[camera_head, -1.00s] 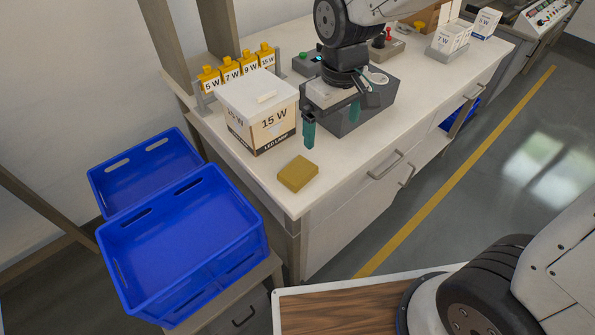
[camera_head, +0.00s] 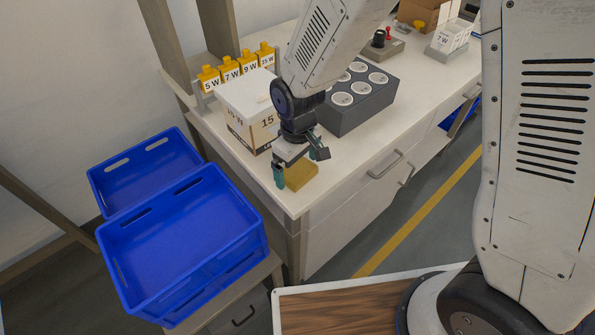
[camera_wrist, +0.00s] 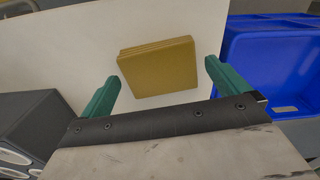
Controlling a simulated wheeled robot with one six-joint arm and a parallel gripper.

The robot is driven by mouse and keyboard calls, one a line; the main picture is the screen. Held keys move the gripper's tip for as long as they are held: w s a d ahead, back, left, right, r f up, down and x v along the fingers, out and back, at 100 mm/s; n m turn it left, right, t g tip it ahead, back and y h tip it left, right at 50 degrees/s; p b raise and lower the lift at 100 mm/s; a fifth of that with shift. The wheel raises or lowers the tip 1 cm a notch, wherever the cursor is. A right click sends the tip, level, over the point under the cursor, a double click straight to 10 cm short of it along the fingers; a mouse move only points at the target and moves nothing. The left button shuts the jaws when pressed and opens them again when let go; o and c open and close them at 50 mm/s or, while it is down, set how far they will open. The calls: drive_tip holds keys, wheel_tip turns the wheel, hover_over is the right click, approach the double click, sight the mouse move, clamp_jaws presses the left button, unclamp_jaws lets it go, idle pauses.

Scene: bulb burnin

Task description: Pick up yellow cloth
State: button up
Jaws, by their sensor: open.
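The yellow cloth (camera_head: 299,174) is a folded, flat square pad near the front left corner of the white workbench. In the wrist view the cloth (camera_wrist: 158,68) lies on the white surface between and beyond the two green fingertips. My gripper (camera_head: 298,167) is above the cloth in the head view, with one green finger to each side of it and part of the cloth hidden behind. In the wrist view my gripper (camera_wrist: 160,84) is open and empty, with clear space between each finger and the cloth.
A white 15 W box (camera_head: 245,108) stands just behind the cloth. A grey block with several round sockets (camera_head: 350,115) is to the right. Two blue crates (camera_head: 190,240) stand left of and below the bench edge. Yellow-topped wattage holders (camera_head: 235,68) line the back.

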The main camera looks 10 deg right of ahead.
drive_tip(key=shift+f, duration=0.1)
drive_tip(key=shift+c, duration=0.3)
drive_tip(key=c, duration=0.9)
